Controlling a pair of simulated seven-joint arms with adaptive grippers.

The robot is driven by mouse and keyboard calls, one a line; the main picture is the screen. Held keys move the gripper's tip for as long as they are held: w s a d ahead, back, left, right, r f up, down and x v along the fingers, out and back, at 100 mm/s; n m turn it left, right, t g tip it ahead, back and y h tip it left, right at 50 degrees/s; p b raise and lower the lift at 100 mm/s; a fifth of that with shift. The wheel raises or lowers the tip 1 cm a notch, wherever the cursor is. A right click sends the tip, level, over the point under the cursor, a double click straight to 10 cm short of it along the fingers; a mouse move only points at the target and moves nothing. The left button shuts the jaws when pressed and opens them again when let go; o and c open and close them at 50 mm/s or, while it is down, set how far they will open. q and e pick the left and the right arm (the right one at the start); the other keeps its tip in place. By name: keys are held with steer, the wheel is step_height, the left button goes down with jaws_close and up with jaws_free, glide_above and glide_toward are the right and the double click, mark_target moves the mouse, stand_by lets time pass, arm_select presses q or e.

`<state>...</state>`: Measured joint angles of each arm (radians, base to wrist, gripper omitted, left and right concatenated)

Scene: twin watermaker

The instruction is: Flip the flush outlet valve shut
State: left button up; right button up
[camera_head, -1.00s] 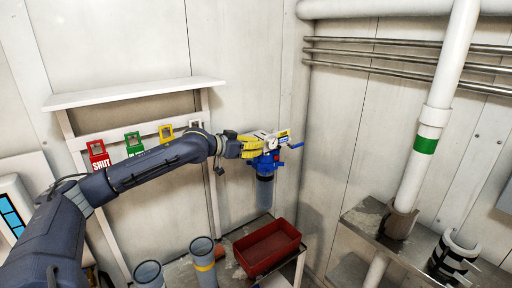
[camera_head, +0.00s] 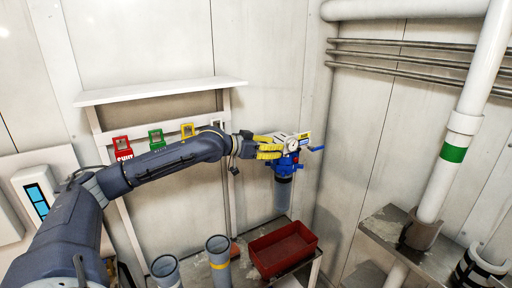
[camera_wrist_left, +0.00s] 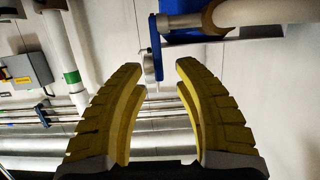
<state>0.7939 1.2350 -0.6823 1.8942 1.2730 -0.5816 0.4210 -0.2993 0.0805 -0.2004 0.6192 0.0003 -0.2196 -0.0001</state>
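The blue filter head (camera_head: 284,164) with a round gauge and a dark clear bowl below hangs near the wall corner. A blue lever (camera_head: 317,148) sticks out to its right and appears to be the valve handle; it also shows in the left wrist view (camera_wrist_left: 155,36), upright beyond the fingertips. A small yellow-and-white label (camera_head: 304,137) sits above it. My left gripper (camera_head: 274,147) has yellow fingers at the left side of the filter head. In the left wrist view the fingers (camera_wrist_left: 158,70) are apart with nothing between them. Whether they touch the housing cannot be told.
A red bin (camera_head: 283,250) and two grey cylinders stand below. Behind my arm, a white rack (camera_head: 160,92) carries red, green, yellow and white tags. A white pipe with a green band (camera_head: 453,153) stands at right. The space between the lever and that pipe is clear.

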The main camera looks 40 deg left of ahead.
arm_select(q)
steer(key=v, duration=1)
steer(key=shift+s, duration=0.15)
